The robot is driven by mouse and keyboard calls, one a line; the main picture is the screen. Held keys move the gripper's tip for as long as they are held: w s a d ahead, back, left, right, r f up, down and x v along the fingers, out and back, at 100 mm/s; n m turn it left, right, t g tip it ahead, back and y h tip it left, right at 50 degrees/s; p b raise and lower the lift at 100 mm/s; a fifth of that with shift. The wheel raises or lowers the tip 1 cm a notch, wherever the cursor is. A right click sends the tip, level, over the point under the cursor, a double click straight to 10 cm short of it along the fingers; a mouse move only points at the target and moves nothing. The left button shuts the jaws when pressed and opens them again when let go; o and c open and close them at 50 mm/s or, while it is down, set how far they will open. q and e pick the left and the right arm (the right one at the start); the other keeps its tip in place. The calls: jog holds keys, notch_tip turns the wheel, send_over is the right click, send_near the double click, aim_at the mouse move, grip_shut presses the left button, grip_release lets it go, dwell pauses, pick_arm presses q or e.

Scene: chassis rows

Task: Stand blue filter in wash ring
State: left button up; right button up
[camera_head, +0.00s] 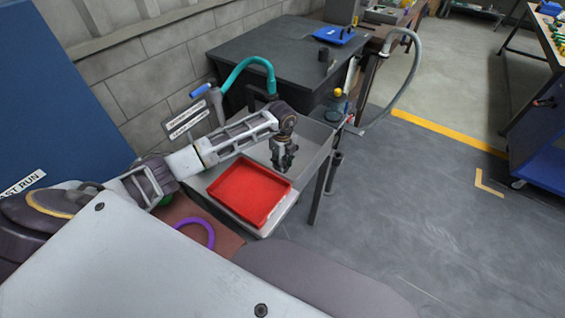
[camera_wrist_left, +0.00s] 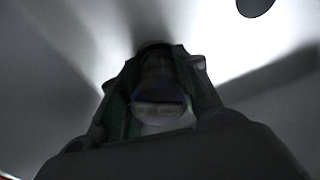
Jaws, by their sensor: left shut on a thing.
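My left gripper (camera_head: 283,163) is over the grey metal basin (camera_head: 315,137), behind the red tray (camera_head: 250,192). In the left wrist view its fingers (camera_wrist_left: 160,95) are shut on a dark, rounded thing (camera_wrist_left: 158,100) with a faint bluish rim and a pale label. That view is too dark to show its colour for sure or whether it is the blue filter. In the head view the held thing is mostly hidden by the fingers. A purple ring (camera_head: 207,226) shows at the near left of the tray; I cannot tell whether it is the wash ring. My right gripper is not in view.
A teal hose (camera_head: 245,65) arches behind the basin, with signs (camera_head: 185,118) beside it. A dark table (camera_head: 275,50) holding a blue tray (camera_head: 334,35) stands behind. A grey hose (camera_head: 412,75) hangs at the right. The floor at the right is mostly clear.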

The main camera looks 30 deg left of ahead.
pick_arm(q)
jog(key=shift+s+f, duration=0.2)
jog(key=shift+f, duration=0.15)
jog(key=o, duration=1.1)
jog(key=shift+f, duration=0.1)
jog(key=shift+w+r, duration=0.15)
jog(key=shift+r, duration=0.1)
jog(key=shift+r, duration=0.5)
notch_tip(320, 180, up, 11)
jog(key=shift+f, duration=0.15)
